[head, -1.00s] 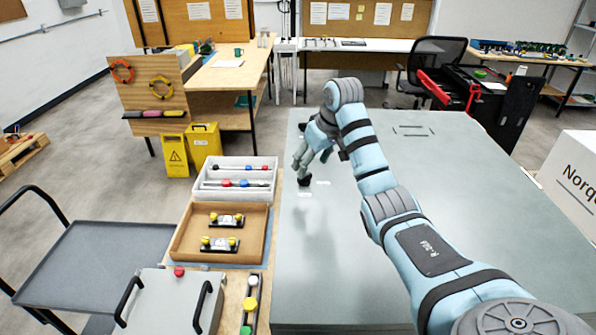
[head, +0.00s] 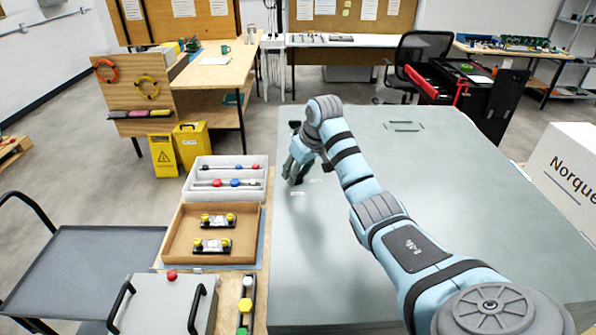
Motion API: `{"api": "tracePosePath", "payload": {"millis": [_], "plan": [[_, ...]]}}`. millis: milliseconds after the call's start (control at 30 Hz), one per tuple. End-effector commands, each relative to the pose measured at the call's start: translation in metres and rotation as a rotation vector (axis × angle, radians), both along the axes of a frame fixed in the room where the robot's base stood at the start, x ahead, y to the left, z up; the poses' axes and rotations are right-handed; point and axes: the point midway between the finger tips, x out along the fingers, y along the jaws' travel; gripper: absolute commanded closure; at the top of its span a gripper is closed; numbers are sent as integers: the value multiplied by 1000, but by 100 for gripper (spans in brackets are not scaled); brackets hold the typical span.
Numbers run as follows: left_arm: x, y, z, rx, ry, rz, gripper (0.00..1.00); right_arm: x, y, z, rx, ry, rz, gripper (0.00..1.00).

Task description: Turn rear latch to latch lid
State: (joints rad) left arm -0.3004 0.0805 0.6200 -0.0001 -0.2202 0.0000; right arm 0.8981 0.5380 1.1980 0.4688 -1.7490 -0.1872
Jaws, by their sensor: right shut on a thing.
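A grey box lid (head: 160,305) with two black handles lies at the bottom left, partly cut off by the picture's lower edge. A red knob (head: 171,275) sits at its rear edge; I cannot tell for sure if it is the rear latch or how it is turned. My right gripper (head: 292,178) is low over the left side of the large grey table (head: 430,200), far from the lid. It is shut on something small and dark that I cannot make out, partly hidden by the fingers. My left gripper is out of view.
A wooden tray (head: 170,242) with two yellow-capped parts and a white bin (head: 190,187) with coloured-ended rods stand behind the lid. A narrow strip (head: 244,310) with coloured caps lies right of it. A grey cart (head: 95,260) is at left. Most of the grey table is clear.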

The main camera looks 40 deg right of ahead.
Motion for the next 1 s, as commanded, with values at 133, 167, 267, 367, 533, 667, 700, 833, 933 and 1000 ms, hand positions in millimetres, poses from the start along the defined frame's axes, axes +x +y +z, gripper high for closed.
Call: {"api": "tracePosePath", "payload": {"millis": [133, 167, 267, 367, 533, 667, 700, 833, 933, 1000], "plan": [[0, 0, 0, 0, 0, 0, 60, 1, 0, 0, 2, -2, -10, 90], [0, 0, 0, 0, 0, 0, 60, 1, 0, 0, 2, -2, -14, 90], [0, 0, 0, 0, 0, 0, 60, 1, 0, 0, 2, -3, -45, 90], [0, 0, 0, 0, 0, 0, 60, 1, 0, 1, 2, -4, -89, 90], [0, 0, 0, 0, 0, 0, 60, 1, 1, 1, 2, -5, -204, 90], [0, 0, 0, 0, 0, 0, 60, 2, 1, 1, 2, -7, -305, 90], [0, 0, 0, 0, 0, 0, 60, 2, 2, 1, 3, -7, -337, 90], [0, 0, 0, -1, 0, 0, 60, 2, 2, 1, 3, -6, -436, 90], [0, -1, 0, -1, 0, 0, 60, 2, 2, 2, 3, -6, -503, 90], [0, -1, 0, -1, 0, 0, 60, 2, 2, 2, 3, -7, -544, 90]]}}
